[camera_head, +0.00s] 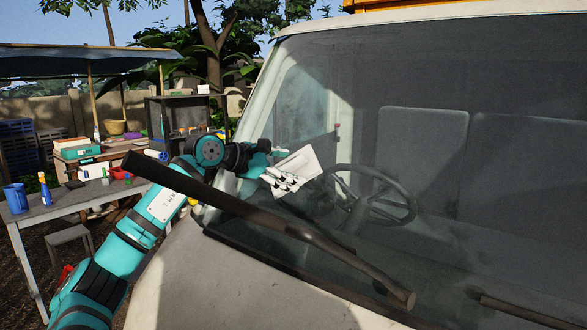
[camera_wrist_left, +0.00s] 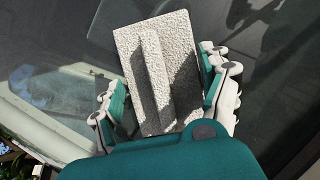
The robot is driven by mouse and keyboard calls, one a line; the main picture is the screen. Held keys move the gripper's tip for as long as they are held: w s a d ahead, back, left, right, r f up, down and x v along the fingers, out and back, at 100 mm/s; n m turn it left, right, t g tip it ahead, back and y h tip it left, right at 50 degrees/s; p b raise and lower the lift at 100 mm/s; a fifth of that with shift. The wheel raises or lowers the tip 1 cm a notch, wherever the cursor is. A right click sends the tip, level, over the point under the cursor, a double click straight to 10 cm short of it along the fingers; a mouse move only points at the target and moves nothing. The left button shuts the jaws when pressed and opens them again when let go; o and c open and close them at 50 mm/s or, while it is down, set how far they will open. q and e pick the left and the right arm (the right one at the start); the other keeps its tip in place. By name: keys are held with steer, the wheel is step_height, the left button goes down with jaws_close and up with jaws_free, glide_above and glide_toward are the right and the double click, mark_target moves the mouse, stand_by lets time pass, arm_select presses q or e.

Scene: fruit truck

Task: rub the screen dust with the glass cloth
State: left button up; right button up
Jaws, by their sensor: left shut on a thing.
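My left gripper (camera_head: 282,178) is shut on the glass cloth (camera_head: 302,166), a pale, flat, square piece held in front of the truck's windscreen (camera_head: 400,130) at its lower left. In the left wrist view, the cloth (camera_wrist_left: 182,50) is light grey and rough, with a raised ridge between the fingers of my left gripper (camera_wrist_left: 168,92). The cloth is close to the glass; I cannot tell whether it touches. The glass looks hazy, but I cannot make out a distinct dust patch. My right gripper is not in view.
A thick dark wiper bar (camera_head: 270,218) crosses in front of my left arm and the lower windscreen. The steering wheel (camera_head: 372,196) shows behind the glass. At left, a table (camera_head: 70,200) holds a blue cup (camera_head: 16,198), a spray bottle (camera_head: 45,188) and boxes.

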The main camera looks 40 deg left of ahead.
mark_target(306, 171)
arm_select(q)
steer(key=shift+w+d+p, duration=0.1)
steer(key=shift+d+p, duration=0.2)
steer(key=shift+d, duration=1.65)
steer(key=shift+w+d+p, duration=0.1)
steer(key=shift+d+p, duration=0.3)
steer(key=shift+d, duration=2.45)
steer(key=shift+w+d, duration=0.15)
steer(key=shift+d, duration=2.2)
steer(key=shift+w+d, duration=0.1)
steer(key=shift+d, duration=2.25)
steer(key=shift+s+d+r, duration=0.1)
steer(key=shift+s+r, duration=0.8)
steer(key=shift+s, duration=0.3)
steer(key=shift+s+r, duration=0.9)
steer(key=shift+s, duration=0.25)
